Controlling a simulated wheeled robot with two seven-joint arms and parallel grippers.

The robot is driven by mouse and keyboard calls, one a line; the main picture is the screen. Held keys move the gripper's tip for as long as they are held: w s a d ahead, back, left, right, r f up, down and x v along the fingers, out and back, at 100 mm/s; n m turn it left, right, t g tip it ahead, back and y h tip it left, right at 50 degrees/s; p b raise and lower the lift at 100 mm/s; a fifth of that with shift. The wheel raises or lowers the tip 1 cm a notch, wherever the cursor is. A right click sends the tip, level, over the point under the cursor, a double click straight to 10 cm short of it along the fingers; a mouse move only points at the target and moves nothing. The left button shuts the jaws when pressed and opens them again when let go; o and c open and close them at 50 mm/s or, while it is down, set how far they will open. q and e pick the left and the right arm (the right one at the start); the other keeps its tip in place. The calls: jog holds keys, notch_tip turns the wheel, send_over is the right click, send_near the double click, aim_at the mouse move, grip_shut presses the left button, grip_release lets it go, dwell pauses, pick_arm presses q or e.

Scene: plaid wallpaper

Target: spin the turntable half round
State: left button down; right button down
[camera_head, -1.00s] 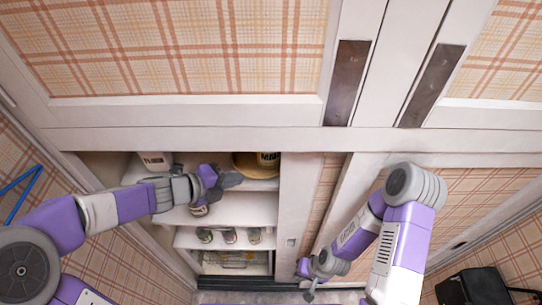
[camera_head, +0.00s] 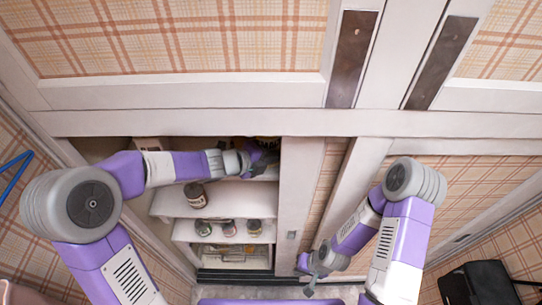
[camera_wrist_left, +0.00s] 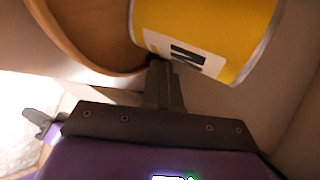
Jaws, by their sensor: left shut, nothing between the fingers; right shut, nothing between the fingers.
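The turntable (camera_wrist_left: 95,35) is a round, orange-brown wooden piece in the upper left of the left wrist view. A yellow can (camera_wrist_left: 225,25) with a white, black-lettered label stands by its edge. In the head view my left arm hides most of the turntable on the upper shelf. My left gripper (camera_wrist_left: 163,72) is shut and empty, its fingertips at the turntable's rim close to the can's lower edge; I cannot tell whether they touch. It also shows in the head view (camera_head: 266,163). My right gripper (camera_head: 308,290) is shut and empty, low in front of the cabinet.
A dark jar (camera_head: 196,194) stands on the shelf below my left arm. Several small jars (camera_head: 229,229) stand on a lower shelf, above a wire basket (camera_head: 231,253). The white sliding door (camera_head: 300,190) bounds the opening on the right. A black box (camera_head: 480,285) is at lower right.

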pick_arm(q)
jog(key=shift+w+d, duration=0.2)
jog(key=shift+d, duration=0.25)
dwell(0.7)
jog(key=shift+w+d, duration=0.3)
jog(key=shift+d, duration=0.25)
jog(key=shift+w+d, duration=0.7)
jog(key=shift+d, duration=0.05)
jog(key=shift+w+d, duration=0.1)
jog(key=shift+w, duration=0.05)
dwell(0.3)
